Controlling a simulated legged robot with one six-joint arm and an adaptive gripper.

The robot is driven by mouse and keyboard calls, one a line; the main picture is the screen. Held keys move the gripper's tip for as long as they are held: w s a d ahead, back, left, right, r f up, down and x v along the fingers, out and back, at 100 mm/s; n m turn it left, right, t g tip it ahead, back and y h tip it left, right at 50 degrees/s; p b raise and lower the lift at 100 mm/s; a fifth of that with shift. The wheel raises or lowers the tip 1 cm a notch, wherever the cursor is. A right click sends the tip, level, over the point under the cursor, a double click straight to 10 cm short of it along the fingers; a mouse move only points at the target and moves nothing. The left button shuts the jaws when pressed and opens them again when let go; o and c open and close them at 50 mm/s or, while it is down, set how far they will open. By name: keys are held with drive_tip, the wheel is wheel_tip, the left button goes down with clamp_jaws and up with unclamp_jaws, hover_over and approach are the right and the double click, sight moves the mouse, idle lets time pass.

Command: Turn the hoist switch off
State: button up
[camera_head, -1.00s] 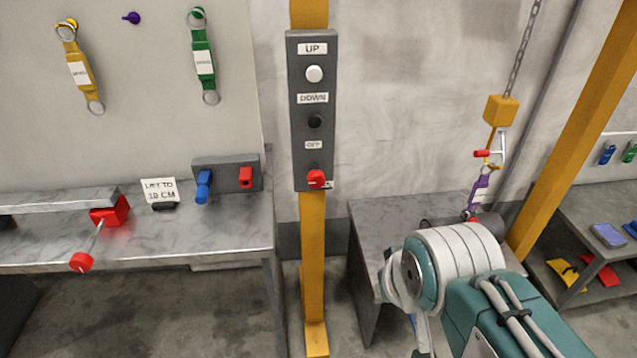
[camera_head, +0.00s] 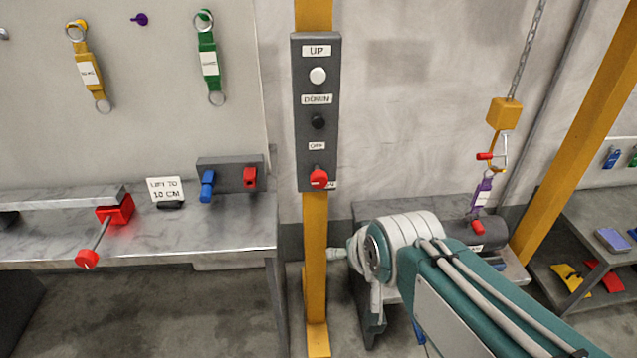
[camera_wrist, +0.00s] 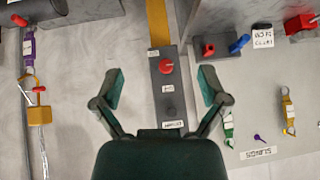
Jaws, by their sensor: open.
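The hoist switch is a red knob (camera_head: 319,178) under the OFF label, low on a dark control box (camera_head: 303,130) fixed to a yellow post. White and black buttons sit above it, under UP and DOWN. In the wrist view the box hangs the other way up, and the red knob (camera_wrist: 166,66) shows ahead, between and slightly beyond the fingertips. My gripper (camera_wrist: 162,87) is open and empty, apart from the knob. In the head view my arm is low and right of the post, with the fingers not clearly visible.
A chain hoist (camera_head: 503,113) with a purple sling and dark barrel hangs behind my arm at right. A workbench (camera_head: 235,228) with a red-handled lever stands left of the post. Slings hang on the left board (camera_head: 150,90). The wall beside the control box is clear.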

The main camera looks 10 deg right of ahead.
drive_tip(key=w+f+m+t, duration=0.4)
drive_tip(key=w, duration=0.9)
drive_tip(key=m+t+h, duration=0.1)
drive_tip(key=m+t, duration=0.3)
drive_tip(key=t, duration=0.2)
approach(319, 184)
drive_tip(key=w, duration=1)
drive_tip(key=shift+w+d+f, duration=0.25)
drive_tip(key=shift+w, duration=0.15)
drive_tip(key=c, duration=1.1)
